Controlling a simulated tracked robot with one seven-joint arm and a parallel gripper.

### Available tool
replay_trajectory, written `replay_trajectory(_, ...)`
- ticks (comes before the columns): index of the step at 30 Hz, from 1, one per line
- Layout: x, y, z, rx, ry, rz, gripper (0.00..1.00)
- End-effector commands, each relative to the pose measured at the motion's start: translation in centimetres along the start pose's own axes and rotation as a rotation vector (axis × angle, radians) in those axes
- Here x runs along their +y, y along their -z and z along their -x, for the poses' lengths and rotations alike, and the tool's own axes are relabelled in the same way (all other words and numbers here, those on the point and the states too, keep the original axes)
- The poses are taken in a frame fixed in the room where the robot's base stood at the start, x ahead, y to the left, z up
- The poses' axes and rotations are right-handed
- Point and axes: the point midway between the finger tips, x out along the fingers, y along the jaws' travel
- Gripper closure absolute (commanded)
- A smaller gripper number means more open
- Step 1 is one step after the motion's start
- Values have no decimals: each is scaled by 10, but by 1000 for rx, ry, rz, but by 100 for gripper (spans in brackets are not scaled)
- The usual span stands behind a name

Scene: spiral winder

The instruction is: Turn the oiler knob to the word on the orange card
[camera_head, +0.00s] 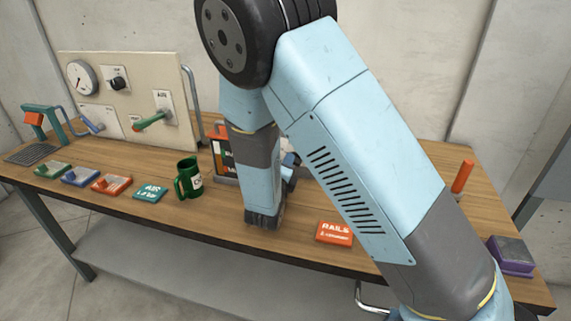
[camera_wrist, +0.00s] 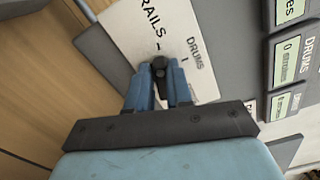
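The orange card (camera_head: 334,232) lies on the bench in the head view and reads RAILS, with a smaller line below. In the wrist view, a pale plate (camera_wrist: 128,28) carries the words RAILS and DRUMS around a small black knob (camera_wrist: 160,66). RAILS is up and left of the knob, DRUMS to its right. My gripper (camera_wrist: 161,74) has its two blue fingers on either side of the knob, very close to it. I cannot tell whether they press on it.
Grey blocks with DRUMS labels (camera_wrist: 298,52) stand right of the plate. On the bench are a green mug (camera_head: 187,180), a teal card (camera_head: 149,192), several coloured blocks at the left, and a purple box (camera_head: 512,256) at the right. An upright panel (camera_head: 147,75) with gauge and levers stands behind.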

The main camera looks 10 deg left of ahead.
Motion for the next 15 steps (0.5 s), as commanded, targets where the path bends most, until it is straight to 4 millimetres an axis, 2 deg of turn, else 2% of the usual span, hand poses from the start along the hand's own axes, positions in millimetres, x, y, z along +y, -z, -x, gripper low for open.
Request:
replay_trajectory(1,3,-3,2,-7,-6,0,77)
replay_trajectory(7,1,-1,1,-2,-3,0,58)
replay_trajectory(15,0,0,1,1,0,0,57)
